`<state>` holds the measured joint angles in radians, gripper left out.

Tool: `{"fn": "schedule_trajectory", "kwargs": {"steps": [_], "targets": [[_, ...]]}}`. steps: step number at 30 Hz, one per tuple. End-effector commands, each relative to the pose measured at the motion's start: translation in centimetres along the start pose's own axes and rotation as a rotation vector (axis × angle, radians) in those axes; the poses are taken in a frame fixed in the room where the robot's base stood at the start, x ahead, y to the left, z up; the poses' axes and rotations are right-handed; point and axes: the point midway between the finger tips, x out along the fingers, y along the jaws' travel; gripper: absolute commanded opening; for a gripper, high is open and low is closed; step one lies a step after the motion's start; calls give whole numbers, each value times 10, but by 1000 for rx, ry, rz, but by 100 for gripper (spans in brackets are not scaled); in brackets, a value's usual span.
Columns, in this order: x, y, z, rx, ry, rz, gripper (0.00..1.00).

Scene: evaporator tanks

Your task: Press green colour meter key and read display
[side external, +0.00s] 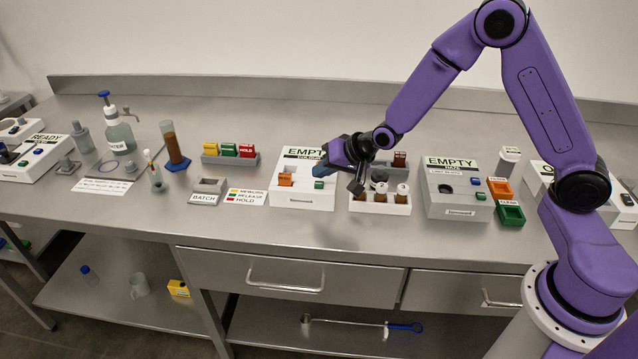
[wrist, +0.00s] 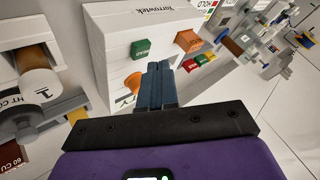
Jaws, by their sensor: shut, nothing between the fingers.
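The colour meter (side external: 300,200) is a white box on the bench, and its display (side external: 304,153) reads EMPTY, with the label COLOUR below. On it are a green key (side external: 319,184) and an orange block (side external: 285,179). My gripper (side external: 320,168) is shut and empty, above the meter's right part and close to the green key. In the wrist view, the blue fingertips (wrist: 159,66) lie just below and between the green key (wrist: 140,48) and the orange block (wrist: 187,41). I cannot tell whether they touch the meter. Most of the display is hidden in the wrist view.
A vial rack (side external: 383,207) stands right of the meter, partly behind my wrist. The haze meter (side external: 455,190) reads EMPTY beyond it. A BATCH holder (side external: 205,198) and a colour legend card (side external: 246,196) lie left. The bench front is clear.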

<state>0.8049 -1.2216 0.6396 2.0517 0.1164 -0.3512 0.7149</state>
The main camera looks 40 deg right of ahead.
Motion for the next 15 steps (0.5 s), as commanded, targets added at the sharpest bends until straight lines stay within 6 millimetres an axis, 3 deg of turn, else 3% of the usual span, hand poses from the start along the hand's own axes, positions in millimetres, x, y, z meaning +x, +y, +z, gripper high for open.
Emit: {"fn": "schedule_trajectory", "kwargs": {"steps": [15], "targets": [[6, 5, 4, 1, 0, 0, 0]]}}
